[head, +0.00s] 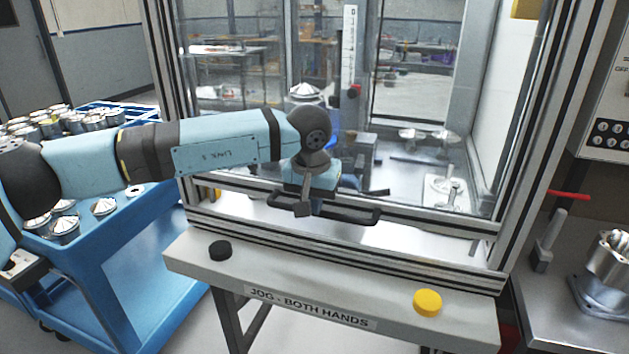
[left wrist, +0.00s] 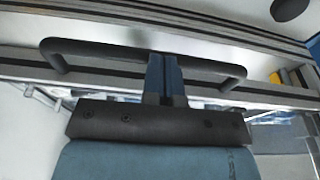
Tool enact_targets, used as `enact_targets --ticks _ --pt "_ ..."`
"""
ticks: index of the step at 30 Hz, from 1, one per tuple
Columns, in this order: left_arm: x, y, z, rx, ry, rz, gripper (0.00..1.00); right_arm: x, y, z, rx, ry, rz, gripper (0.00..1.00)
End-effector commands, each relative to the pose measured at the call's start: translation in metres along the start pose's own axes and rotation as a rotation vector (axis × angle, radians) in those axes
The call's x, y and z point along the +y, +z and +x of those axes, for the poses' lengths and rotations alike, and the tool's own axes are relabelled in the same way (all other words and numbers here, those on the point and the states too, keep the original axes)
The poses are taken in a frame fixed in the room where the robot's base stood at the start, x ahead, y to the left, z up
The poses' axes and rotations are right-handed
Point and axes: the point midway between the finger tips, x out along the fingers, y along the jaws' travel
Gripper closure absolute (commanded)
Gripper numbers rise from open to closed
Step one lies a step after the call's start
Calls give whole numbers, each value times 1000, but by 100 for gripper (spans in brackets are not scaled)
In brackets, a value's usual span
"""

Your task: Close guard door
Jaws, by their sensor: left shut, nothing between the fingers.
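The guard door is a clear pane (head: 245,95) in a metal frame on the machine's front, with a black bar handle (head: 352,211) low on it. The handle also spans the left wrist view (left wrist: 95,47). My left gripper (head: 303,208) is at the handle, its fingers together and pointing at the bar. In the left wrist view the fingertips (left wrist: 162,58) overlap the middle of the bar with nothing between them. I cannot tell whether they touch it. A bright strip shows beneath the handle; I cannot tell whether the door is fully closed. My right gripper is not in view.
Below the door a grey ledge (head: 270,270) carries a black button (head: 220,250) and a yellow button (head: 427,302). A blue cart (head: 140,235) with metal parts stands at left. A metal bench (head: 565,325) with a housing (head: 612,262) is at right.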

Motion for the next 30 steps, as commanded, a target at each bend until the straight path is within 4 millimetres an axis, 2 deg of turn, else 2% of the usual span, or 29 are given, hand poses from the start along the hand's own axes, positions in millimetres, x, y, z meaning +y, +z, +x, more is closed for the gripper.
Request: enact_targets --ticks 1,9,16,30 --pt "0 4 21 -1 0 -1 100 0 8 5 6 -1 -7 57" --pt "0 11 60 0 0 0 100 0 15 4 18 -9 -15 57" --pt "0 14 70 0 0 0 100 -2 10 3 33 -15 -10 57" --pt "2 17 73 -9 -1 2 100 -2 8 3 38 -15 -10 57"
